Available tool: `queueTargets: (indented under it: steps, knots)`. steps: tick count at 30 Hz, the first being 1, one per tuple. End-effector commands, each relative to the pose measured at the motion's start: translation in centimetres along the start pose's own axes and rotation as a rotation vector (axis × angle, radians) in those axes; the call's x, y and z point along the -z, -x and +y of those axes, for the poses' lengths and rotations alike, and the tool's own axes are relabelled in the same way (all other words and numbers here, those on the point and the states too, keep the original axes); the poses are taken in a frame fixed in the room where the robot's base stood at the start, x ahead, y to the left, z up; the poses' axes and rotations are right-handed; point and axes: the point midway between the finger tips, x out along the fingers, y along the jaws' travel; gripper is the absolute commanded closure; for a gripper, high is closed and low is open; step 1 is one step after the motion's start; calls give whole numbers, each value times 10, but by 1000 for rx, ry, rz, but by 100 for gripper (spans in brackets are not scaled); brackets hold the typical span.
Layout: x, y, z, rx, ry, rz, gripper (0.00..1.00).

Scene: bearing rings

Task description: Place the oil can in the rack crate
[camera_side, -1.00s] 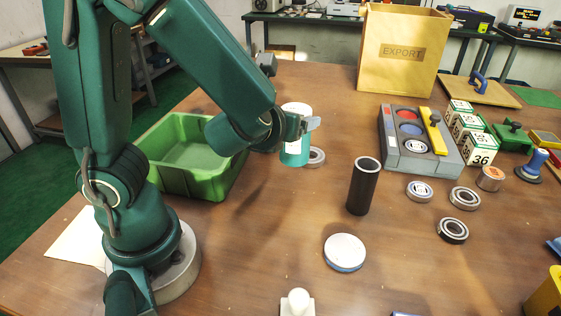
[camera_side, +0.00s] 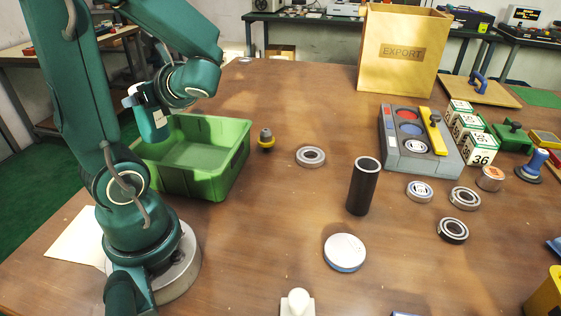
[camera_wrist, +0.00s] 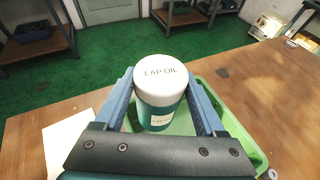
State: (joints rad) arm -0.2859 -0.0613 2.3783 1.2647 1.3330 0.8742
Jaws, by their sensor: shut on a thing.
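The oil can (camera_side: 153,124) is teal with a white top; its "LAP OIL" lid (camera_wrist: 161,74) faces the camera in the wrist view. My gripper (camera_side: 142,100) is shut on it, with one finger on each side in the wrist view (camera_wrist: 160,104). The green rack crate (camera_side: 205,187) stands on the table beside my base, open at the top; its inside looks empty where visible. The can is held up at the crate's left end in the side view. In the wrist view the crate (camera_wrist: 244,138) shows below and to the right of the can.
A grey knob with a yellow base (camera_side: 266,141) and a bearing ring (camera_side: 311,156) lie right of the crate. A black tube (camera_side: 362,186) stands farther right, near a white disc (camera_side: 345,252). A paper sheet (camera_side: 80,238) lies by my base.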

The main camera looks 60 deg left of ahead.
Motion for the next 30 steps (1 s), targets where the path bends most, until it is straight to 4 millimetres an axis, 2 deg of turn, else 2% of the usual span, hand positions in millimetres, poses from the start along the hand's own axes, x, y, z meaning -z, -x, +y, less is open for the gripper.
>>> queueTargets:
  steps: [1,4,8,11,17,30]
  knots:
    - [-3,-6,13,-59,29,4,100]
    - [-6,-14,28,-129,67,9,100]
    - [-9,-19,40,-178,93,9,100]
    - [-8,-21,40,-194,98,9,100]
    - [6,-19,21,-194,92,9,100]
    - [48,-12,-38,-193,96,8,100]
